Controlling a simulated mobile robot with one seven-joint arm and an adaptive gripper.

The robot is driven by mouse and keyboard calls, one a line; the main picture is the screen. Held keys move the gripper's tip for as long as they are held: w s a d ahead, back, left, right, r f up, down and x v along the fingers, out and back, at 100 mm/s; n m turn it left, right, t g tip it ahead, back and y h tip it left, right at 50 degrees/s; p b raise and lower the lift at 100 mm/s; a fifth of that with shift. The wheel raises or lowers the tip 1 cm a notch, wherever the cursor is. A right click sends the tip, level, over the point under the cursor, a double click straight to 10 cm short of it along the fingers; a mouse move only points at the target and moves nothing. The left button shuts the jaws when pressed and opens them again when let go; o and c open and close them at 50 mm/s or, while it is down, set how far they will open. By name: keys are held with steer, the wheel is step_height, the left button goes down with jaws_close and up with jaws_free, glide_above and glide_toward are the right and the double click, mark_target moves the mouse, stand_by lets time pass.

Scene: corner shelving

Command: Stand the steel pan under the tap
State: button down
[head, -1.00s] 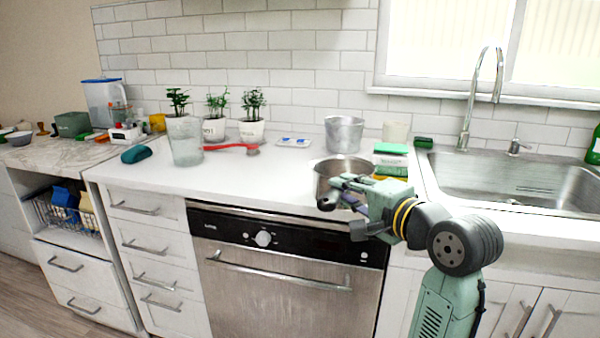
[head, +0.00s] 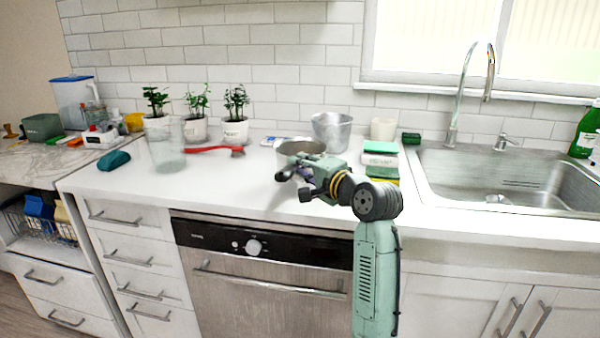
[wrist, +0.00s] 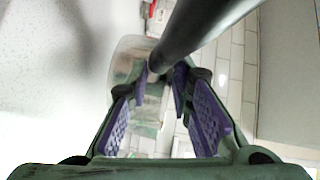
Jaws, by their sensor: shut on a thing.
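The steel pan (head: 299,146) is at the middle of the head view, over the worktop, partly hidden by my gripper (head: 296,181). My gripper is shut on the pan's dark handle, which runs between the purple finger pads in the wrist view (wrist: 165,80). The pan seems raised off the worktop, but its underside is hidden. The tap (head: 465,90) is a tall curved chrome spout at the right, over the steel sink (head: 430,172). The basin under the spout looks empty.
A metal pot (head: 336,130), a white cup (head: 383,128) and stacked sponge packs (head: 380,160) stand between pan and sink. A glass jug (head: 165,148), red brush (head: 213,150) and potted plants (head: 235,130) are left. The front worktop is clear.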

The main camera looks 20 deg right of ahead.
mark_target(295, 176)
steer(key=shift+w+d, duration=0.1)
steer(key=shift+w, duration=0.7)
steer(key=shift+f+p, duration=0.55)
steer(key=shift+f, duration=1.2)
steer(key=shift+f, duration=0.15)
steer(key=c, duration=1.4)
jaws_free()
steer(key=b+v, duration=0.2)
steer(key=v, duration=1)
steer(key=shift+b, duration=0.35)
